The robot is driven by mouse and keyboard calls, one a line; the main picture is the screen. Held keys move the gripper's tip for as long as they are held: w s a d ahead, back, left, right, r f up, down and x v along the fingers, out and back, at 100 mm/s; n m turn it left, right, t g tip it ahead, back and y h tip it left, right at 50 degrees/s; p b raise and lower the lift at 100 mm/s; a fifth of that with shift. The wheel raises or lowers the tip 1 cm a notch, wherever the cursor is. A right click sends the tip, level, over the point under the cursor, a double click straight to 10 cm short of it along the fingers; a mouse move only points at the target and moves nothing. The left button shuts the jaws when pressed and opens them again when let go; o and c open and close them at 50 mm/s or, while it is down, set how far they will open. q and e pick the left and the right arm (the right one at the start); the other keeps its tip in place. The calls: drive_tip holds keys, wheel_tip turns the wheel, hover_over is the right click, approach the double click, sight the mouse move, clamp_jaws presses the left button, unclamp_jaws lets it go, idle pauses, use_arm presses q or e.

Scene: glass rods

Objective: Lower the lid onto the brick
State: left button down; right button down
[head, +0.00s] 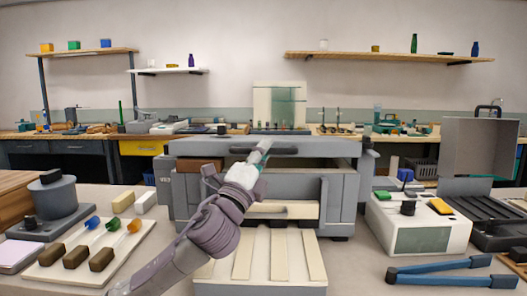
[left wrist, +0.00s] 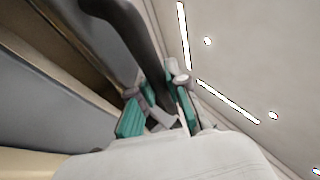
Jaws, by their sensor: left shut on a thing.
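A grey kiln-like box stands in the middle of the head view, with its grey lid (head: 310,148) above the body and a dark gap below the front edge. A dark handle bar (head: 291,151) runs along the lid's front; it also shows in the left wrist view (left wrist: 133,45). My left gripper (head: 262,150) is shut on this handle; its teal pads show around the bar in the left wrist view (left wrist: 162,108). A brown brick (head: 197,163) shows under the lid at the left. I cannot tell whether lid and brick touch. My right gripper is out of view.
A slatted cream board (head: 276,262) lies before the box. Left is a cream board (head: 95,255) with coloured rods and brown blocks. Right are a white device (head: 420,228) and blue tongs (head: 440,272). Bare table shows between the box and these.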

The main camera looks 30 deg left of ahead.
use_arm(q)
drive_tip(key=c, duration=1.4)
unclamp_jaws()
drive_tip(key=shift+s+d+f, duration=0.1)
drive_tip(key=shift+s+f, duration=0.2)
drive_tip(key=shift+s, duration=0.15)
drive_tip(key=v, duration=1.1)
drive_tip(key=shift+r, duration=0.1)
